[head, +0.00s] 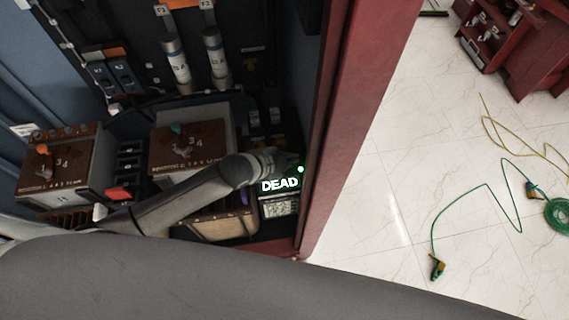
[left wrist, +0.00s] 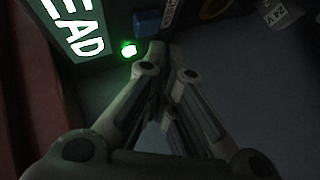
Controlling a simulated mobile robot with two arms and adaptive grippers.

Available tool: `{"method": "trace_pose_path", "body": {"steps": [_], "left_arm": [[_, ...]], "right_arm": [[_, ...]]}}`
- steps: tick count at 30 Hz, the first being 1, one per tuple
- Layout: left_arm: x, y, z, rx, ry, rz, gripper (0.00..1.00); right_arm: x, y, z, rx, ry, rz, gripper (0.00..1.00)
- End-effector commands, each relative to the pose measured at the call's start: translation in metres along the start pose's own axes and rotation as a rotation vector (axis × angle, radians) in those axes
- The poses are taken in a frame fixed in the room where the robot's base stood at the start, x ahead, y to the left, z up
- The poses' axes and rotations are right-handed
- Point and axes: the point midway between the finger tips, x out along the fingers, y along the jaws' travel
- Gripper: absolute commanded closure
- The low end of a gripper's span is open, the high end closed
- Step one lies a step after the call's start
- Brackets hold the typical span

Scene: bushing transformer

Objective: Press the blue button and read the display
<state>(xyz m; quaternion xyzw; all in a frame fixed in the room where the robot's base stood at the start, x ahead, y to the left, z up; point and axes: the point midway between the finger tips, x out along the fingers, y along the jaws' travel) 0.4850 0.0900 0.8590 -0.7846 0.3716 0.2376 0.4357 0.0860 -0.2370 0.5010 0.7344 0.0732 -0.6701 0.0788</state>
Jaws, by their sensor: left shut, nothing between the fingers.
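The display (head: 280,185) is lit and reads "DEAD" in the head view. Part of it, the letters "EAD", shows in the left wrist view (left wrist: 82,33). A green light (head: 300,169) glows beside it, also in the left wrist view (left wrist: 128,49). A small blue block (left wrist: 147,23), which looks like the blue button, is just beyond my fingertips in the left wrist view. My left gripper (left wrist: 163,50) is shut and empty, with its tips close to the blue block. I cannot tell if they touch. In the head view my left gripper (head: 288,163) hides the button.
The display is inside a cabinet with a red frame (head: 337,130) at its right. Brown-topped units marked 3 and 4 (head: 190,145) and fuses (head: 176,60) stand to the left. On the white floor (head: 400,190) lie a green cable (head: 470,190) and a yellow cable (head: 500,128).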

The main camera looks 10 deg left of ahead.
Motion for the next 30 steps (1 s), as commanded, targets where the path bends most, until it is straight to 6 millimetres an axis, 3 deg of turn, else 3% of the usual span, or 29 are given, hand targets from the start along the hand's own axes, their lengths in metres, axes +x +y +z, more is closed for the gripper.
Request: {"method": "trace_pose_path", "body": {"steps": [30], "left_arm": [[0.0070,0.0052,0.0052,0.000,0.000,0.000,1.00]], "right_arm": [[0.0021,-0.0029,-0.0004,0.000,0.001,-0.003,0.51]]}}
